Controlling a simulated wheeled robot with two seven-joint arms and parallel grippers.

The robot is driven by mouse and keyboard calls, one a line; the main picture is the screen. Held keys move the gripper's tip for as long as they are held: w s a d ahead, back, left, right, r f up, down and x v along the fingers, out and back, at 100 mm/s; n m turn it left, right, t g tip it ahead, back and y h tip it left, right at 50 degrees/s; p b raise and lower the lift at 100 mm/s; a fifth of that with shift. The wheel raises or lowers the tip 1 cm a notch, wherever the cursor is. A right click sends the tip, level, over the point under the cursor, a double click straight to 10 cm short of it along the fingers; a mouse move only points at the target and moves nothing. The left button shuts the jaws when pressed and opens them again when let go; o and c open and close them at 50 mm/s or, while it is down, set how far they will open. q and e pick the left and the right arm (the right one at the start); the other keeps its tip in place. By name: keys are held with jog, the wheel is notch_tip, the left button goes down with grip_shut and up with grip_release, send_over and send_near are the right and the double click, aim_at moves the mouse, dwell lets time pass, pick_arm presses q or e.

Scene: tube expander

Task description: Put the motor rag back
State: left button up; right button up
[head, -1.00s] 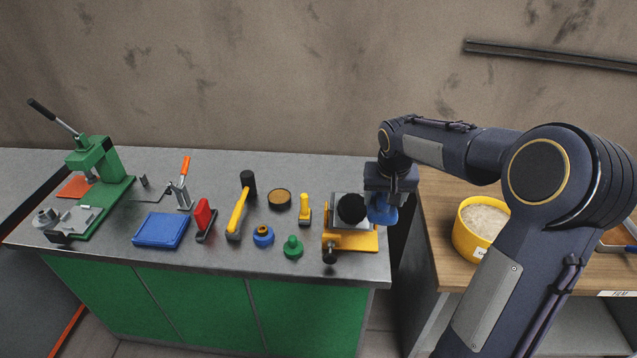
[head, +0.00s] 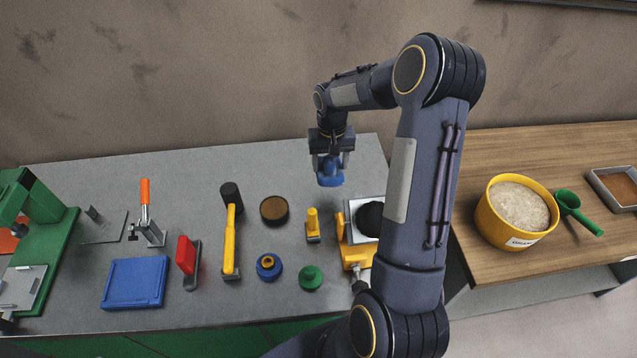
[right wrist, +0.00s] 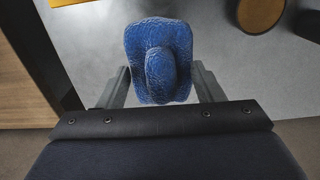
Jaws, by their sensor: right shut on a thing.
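The motor rag is a crumpled blue cloth (head: 329,173). My right gripper (head: 331,160) is shut on it and holds it over the back part of the grey bench (head: 130,183). In the right wrist view the rag (right wrist: 159,60) hangs between the two fingers (right wrist: 162,88), with grey bench surface beyond it. I cannot tell how high above the bench it is. My left gripper is not in view.
A yellow vise-like fixture (head: 357,256) holding a black round part stands near the bench's right end. A wooden table (head: 490,262) bears a yellow bowl (head: 500,228).

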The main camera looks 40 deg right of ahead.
notch_tip(320, 180, down, 6)
jog(key=shift+s, duration=0.1)
jog(key=shift+f, duration=0.65)
notch_tip(320, 180, down, 3)
jog(key=shift+f+b, duration=0.1)
jog(key=shift+b, duration=0.85)
jog(key=o, duration=1.4)
